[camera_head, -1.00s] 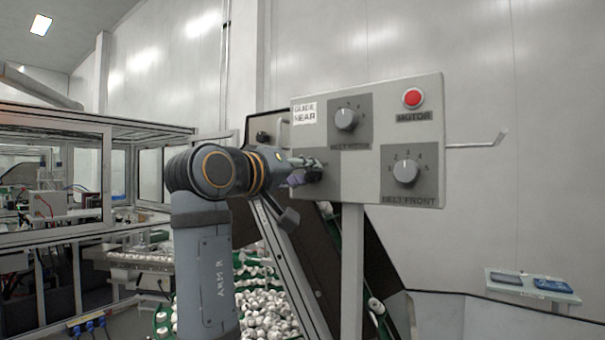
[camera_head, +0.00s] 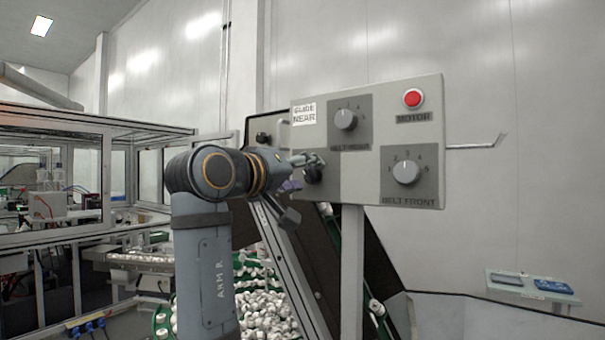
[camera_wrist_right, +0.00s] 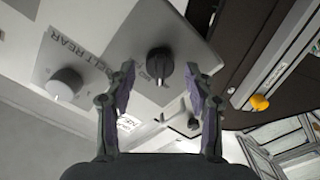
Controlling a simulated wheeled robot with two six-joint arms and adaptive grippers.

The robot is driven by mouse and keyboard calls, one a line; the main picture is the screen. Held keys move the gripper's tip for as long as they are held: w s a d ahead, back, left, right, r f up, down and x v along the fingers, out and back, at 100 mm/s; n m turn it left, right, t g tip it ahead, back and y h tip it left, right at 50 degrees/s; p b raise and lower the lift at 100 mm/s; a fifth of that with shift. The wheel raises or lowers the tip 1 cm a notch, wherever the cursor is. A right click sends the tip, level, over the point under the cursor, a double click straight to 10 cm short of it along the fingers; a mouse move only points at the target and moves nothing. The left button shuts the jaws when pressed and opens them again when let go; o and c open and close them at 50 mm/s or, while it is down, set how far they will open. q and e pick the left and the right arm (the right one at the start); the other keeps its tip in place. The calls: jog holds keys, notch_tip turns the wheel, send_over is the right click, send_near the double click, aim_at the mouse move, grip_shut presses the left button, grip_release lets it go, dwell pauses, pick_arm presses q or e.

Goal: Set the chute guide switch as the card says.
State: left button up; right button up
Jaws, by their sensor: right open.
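The card (camera_head: 304,113) at the panel's upper left reads "GUIDE NEAR". The guide switch is a black knob (camera_head: 313,175) on a grey plate at the panel's lower left, partly covered by my right gripper (camera_head: 301,173) in the head view. In the right wrist view the black knob (camera_wrist_right: 159,63) shows between the two fingertips of my right gripper (camera_wrist_right: 160,70). The fingers stand apart on either side of it, with a gap visible. The knob has a raised ridge; I cannot read which mark it points to. My left gripper is not in view.
The panel (camera_head: 351,188) also carries the belt rear dial (camera_head: 346,118), the belt front dial (camera_head: 406,171) and a red motor button (camera_head: 413,98). A conveyor with white caps (camera_head: 270,305) lies below. A tray (camera_head: 532,287) is at the right.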

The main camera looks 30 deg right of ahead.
aim_at(313, 126)
notch_tip(313, 126, up, 10)
dwell(0.4)
dwell(0.4)
